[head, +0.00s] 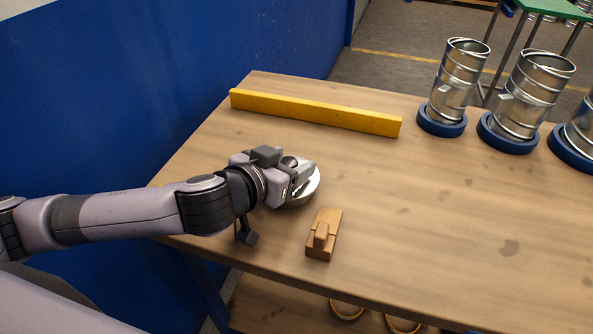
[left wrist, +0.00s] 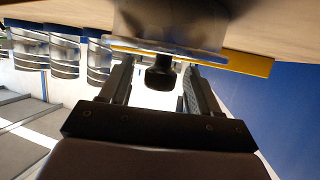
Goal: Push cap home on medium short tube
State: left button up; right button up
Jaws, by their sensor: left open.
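A round shiny metal cap (head: 314,186) lies on the near left part of the table, partly hidden under my left gripper (head: 299,180). In the left wrist view the cap (left wrist: 175,28) is close in front, with a dark knob (left wrist: 160,75) between the two parted fingers of the gripper (left wrist: 158,82). The fingers stand apart from the knob on both sides. Ribbed metal tubes stand in blue rings at the right: a narrower one (head: 462,72), a wider one (head: 538,92) and one cut off by the edge (head: 583,128). I cannot tell which is the medium short tube. My right gripper is out of view.
A wooden block with a raised grip (head: 322,237) lies near the table's front edge, close to my left gripper. A yellow bar (head: 315,112) lies along the back. A blue wall (head: 180,80) rises at the left. The middle of the wooden table (head: 420,200) is clear.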

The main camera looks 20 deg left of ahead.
pick_arm(q)
jog(key=shift+w+f, duration=0.1)
jog(key=shift+w, duration=0.05)
jog(key=c, duration=1.1)
jog(key=shift+c, duration=0.2)
